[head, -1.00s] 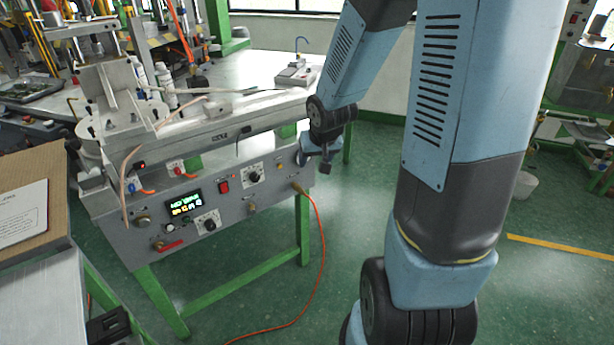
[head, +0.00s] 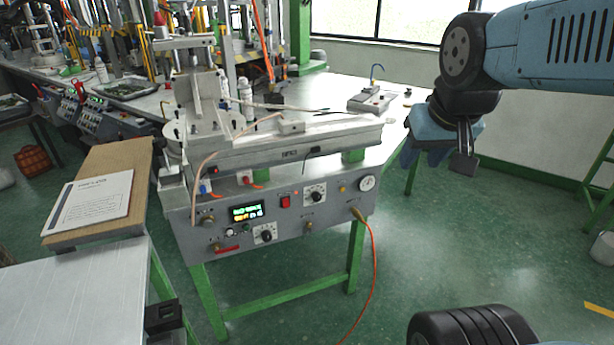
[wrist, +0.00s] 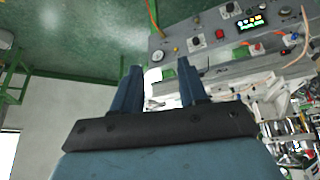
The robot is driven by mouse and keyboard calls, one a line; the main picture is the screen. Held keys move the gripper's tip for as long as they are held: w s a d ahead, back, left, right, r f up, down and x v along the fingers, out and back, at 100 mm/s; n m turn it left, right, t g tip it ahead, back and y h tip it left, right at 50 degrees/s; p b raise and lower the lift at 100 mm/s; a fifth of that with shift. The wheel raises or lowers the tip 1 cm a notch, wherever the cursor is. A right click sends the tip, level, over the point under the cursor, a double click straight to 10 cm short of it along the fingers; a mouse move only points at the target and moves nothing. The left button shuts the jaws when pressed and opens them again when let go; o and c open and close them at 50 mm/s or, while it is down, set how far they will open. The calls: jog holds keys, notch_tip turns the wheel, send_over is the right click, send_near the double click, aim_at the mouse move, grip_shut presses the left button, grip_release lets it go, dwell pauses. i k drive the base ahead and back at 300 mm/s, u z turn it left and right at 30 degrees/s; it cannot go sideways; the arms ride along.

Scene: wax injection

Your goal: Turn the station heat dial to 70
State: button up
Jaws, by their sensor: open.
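The grey control panel (head: 330,215) is on the front of the wax station. It has two black knobs on white scales: an upper dial (head: 315,194) right of a red switch, and a lower dial (head: 266,234) below the lit display (head: 247,212). Their labels and settings are too small to read, so I cannot tell which is the heat dial. In the wrist view the upper dial (wrist: 193,42) shows beyond my fingertips, the lower dial (wrist: 230,8) at the top edge. My gripper (wrist: 159,65) is open and empty, apart from the panel. In the head view my gripper (head: 422,150) is right of the panel.
A round gauge (head: 367,183) is at the panel's right end. An orange hose (head: 372,270) hangs from the panel to the floor. A cardboard-coloured board with a paper (head: 90,208) lies at left. Green floor right of the station is clear.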

aim_at(316, 197)
jog(key=u, duration=0.6)
jog(key=k, duration=1.3)
jog(key=z, duration=0.6)
jog(key=i, duration=1.05)
